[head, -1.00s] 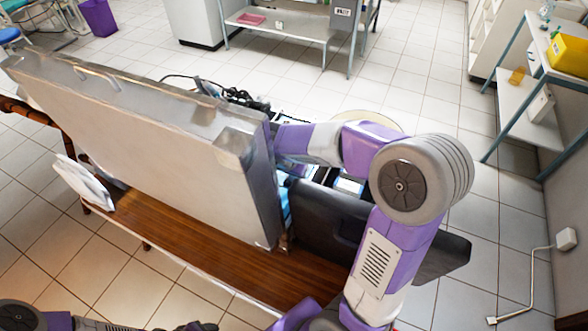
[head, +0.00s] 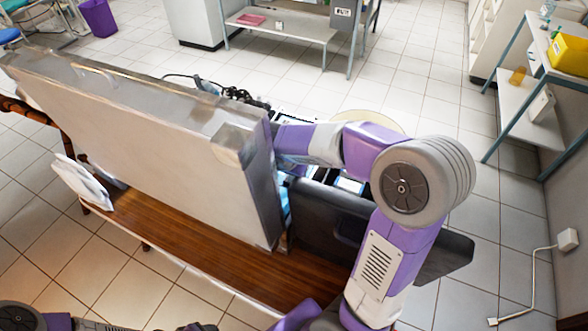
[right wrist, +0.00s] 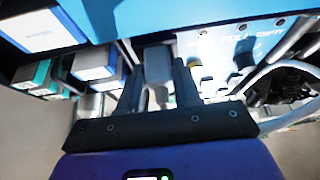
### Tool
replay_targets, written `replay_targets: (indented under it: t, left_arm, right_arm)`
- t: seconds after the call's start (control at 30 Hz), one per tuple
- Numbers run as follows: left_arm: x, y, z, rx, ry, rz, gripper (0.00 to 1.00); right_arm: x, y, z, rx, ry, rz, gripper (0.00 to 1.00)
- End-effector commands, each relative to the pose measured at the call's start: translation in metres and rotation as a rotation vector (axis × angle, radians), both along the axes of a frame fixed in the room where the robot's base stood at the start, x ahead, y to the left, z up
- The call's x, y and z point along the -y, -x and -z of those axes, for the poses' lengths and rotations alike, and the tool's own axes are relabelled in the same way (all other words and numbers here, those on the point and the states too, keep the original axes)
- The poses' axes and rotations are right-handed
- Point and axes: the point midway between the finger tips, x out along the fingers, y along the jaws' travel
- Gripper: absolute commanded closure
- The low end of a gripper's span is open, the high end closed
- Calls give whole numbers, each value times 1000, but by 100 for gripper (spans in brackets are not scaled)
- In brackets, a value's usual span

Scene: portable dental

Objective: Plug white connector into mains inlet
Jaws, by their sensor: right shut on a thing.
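The fingers point at a blue and pale panel (right wrist: 225,42) with printed lettering and small fittings. I cannot make out the mains inlet, nor whether the connector touches it. In the head view my right arm reaches behind the raised metal case lid (head: 140,115), which hides the gripper and the connector. My left gripper cannot be made out.
The case stands on a brown wooden table (head: 190,235). A black panel (head: 330,215) sticks out at its right, close to my right arm. Dark cables (head: 240,95) lie behind the lid. In the wrist view a pale cable (right wrist: 285,68) curves at right, and blue-white boxes (right wrist: 45,30) sit at left.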

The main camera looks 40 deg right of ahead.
Motion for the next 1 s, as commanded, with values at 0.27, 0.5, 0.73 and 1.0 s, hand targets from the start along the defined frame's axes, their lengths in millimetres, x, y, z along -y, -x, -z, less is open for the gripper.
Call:
replay_targets:
  t: [0.27,0.5,0.73,1.0]
  left_arm:
    - [0,0,3,0,0,0,42]
    - [0,0,4,0,0,0,42]
    - [0,0,4,0,0,0,42]
    - [0,0,4,0,0,0,42]
  right_arm:
    - [0,0,3,0,0,0,100]
    - [0,1,4,-3,-1,0,49]
    - [1,3,5,-9,0,5,38]
    - [2,4,6,-15,0,9,38]
